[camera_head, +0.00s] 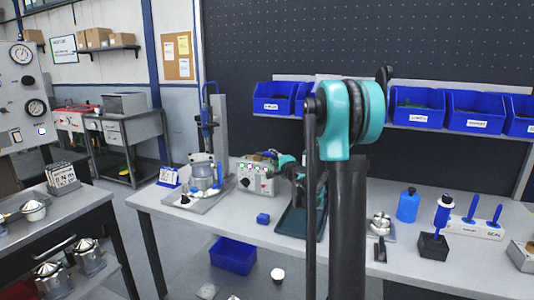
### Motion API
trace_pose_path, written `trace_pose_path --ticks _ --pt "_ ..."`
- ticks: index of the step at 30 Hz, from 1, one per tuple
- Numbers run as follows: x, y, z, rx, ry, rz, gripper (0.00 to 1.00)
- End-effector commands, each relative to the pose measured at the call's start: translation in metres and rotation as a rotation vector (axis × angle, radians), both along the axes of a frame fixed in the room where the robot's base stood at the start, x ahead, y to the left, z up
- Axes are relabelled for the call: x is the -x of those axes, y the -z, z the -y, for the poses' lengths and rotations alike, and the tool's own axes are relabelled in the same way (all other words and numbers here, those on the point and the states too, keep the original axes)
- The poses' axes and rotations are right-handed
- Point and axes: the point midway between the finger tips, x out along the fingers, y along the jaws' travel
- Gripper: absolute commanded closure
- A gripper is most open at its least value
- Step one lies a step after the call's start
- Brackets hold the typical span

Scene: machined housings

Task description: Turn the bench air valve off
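A light grey box (257,179) with small dark knobs and a red spot on its face stands on the workbench (228,215), left of my arm. I cannot tell for sure whether it carries the bench air valve, as its markings are too small to read. My gripper (273,155) seems to be the dark end beyond a small teal link, at the box's upper right. The fingers are too small and partly covered to tell open from shut, or whether they touch the box. My large teal and black arm hides the middle of the bench.
A fixture with a blue column (205,130) stands left of the box. A blue bottle (408,206) and screwdriver stand (474,228) are right. Blue bins (474,110) line the back. A gauge panel (20,95) is far left.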

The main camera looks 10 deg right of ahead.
Motion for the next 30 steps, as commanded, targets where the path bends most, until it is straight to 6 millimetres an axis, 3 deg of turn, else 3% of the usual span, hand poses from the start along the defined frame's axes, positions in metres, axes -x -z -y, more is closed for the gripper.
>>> trace_pose_path --ticks 3,10,15,24,30 --pt "-0.024 0.000 -0.007 0.000 -0.002 0.000 0.78" --pt "-0.056 0.000 -0.015 0.000 -0.001 0.000 0.78" --pt "-0.067 0.000 -0.018 0.000 -0.001 0.000 0.78" --pt "-0.069 0.000 -0.018 0.000 0.000 0.000 0.78" --pt "-0.068 0.000 -0.018 0.000 0.000 0.000 1.00"
